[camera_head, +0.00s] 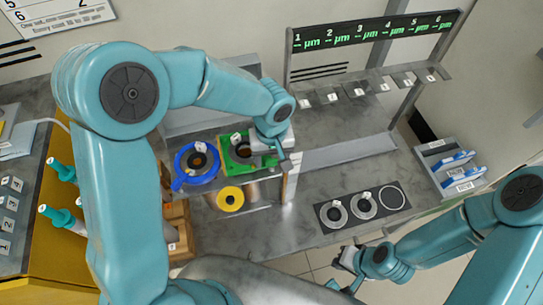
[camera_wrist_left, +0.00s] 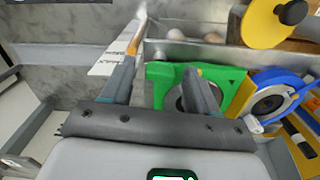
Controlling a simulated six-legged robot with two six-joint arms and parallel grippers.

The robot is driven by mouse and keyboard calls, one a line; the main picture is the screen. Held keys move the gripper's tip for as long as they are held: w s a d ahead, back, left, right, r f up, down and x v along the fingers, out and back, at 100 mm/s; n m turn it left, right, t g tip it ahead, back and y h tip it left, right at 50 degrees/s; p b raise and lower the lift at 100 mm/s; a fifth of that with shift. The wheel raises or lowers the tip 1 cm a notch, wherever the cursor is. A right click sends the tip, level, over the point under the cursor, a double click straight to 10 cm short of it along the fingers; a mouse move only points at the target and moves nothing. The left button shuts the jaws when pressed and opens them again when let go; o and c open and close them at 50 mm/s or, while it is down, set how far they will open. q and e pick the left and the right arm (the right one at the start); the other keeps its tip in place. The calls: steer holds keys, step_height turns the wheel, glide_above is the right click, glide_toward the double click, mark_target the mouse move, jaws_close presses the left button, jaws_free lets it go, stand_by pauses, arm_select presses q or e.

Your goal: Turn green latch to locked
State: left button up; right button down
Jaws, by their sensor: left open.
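The green latch (camera_head: 229,153) is a squarish green piece around a dark round opening, set in the grey rack. My left gripper (camera_head: 283,160) is at its right side in the head view and hides part of it. In the left wrist view, the green latch (camera_wrist_left: 226,76) lies beyond my left gripper (camera_wrist_left: 160,70). The fingers are apart, with one finger in front of the green piece. I cannot tell whether a finger touches it. My right gripper (camera_head: 347,262) is over the floor at the table's front edge; its jaws are too small to read.
A blue ring latch (camera_head: 182,162) is left of the green one. A yellow disc (camera_head: 230,198) sits below them. A dark plate with rings (camera_head: 363,205) lies on the table (camera_head: 310,232). A tray with blue tools (camera_head: 455,168) is at right. A gauge frame (camera_head: 375,33) stands behind.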

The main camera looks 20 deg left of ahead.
arm_select(q)
steer(key=c, duration=1.1)
steer(key=shift+o, duration=0.2)
steer(key=shift+m, duration=0.3)
steer(key=m, duration=0.3)
steer(key=shift+r+m, duration=0.1)
steer(key=shift+m, duration=2.3)
steer(key=shift+w, duration=0.1)
steer(key=o, duration=1.1)
steer(key=shift+c, duration=0.2)
